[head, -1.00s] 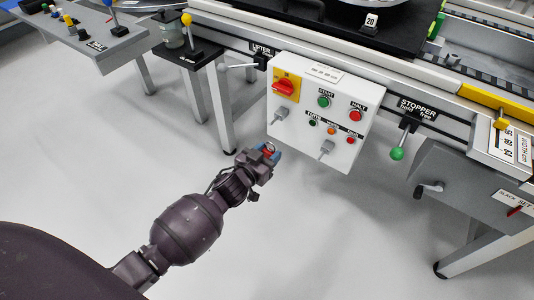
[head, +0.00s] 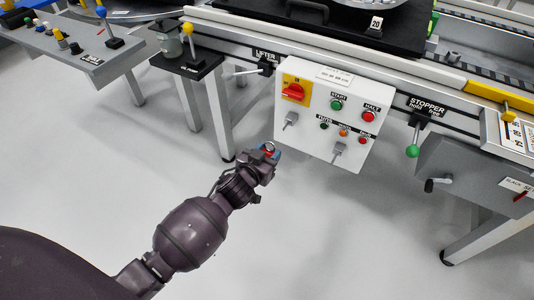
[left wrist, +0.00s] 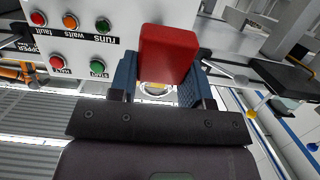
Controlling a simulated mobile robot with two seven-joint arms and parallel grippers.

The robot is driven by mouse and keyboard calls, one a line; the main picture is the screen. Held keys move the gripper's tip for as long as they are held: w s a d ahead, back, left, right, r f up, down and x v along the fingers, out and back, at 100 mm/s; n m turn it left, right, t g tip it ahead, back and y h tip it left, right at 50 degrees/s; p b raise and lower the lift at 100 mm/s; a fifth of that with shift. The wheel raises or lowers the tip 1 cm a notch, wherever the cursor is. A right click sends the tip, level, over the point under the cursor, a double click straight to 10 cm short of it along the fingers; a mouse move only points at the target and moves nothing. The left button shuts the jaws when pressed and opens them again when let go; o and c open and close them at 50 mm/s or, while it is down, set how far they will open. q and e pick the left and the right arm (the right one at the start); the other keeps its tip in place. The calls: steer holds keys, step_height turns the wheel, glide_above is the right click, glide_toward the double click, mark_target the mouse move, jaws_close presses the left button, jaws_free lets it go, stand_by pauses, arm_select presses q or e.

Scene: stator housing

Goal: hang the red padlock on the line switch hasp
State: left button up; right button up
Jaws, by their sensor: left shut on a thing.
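The red padlock (left wrist: 168,52) is between the blue fingers of my left gripper (left wrist: 160,88) in the left wrist view. Its red body faces the camera, and a pale ring, perhaps its shackle, shows partly below it. In the head view my left gripper (head: 269,152) is shut on it, and only a little red shows. The gripper is in front of the control box's lower left corner, below the line switch (head: 293,92), a red knob on a yellow plate. I cannot make out the hasp clearly. My right gripper is not in view.
The white control box (head: 312,115) also bears START and HALT buttons, small lamps and two grey fittings (head: 290,120). The green-knobbed stopper lever (head: 412,150) hangs to its right, the lifter lever (head: 250,72) to its left. Open floor (head: 330,235) lies below.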

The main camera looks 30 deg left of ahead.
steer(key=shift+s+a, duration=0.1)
arm_select(q)
steer(key=shift+r, duration=0.1)
stand_by(0.3)
steer(key=shift+r, duration=0.1)
steer(key=shift+w, duration=0.1)
steer(key=shift+w+f, duration=0.25)
steer(key=shift+w, duration=0.25)
steer(key=b+x, duration=0.1)
steer(key=x, duration=0.7)
steer(key=shift+w+r, duration=0.25)
steer(key=shift+w, duration=0.05)
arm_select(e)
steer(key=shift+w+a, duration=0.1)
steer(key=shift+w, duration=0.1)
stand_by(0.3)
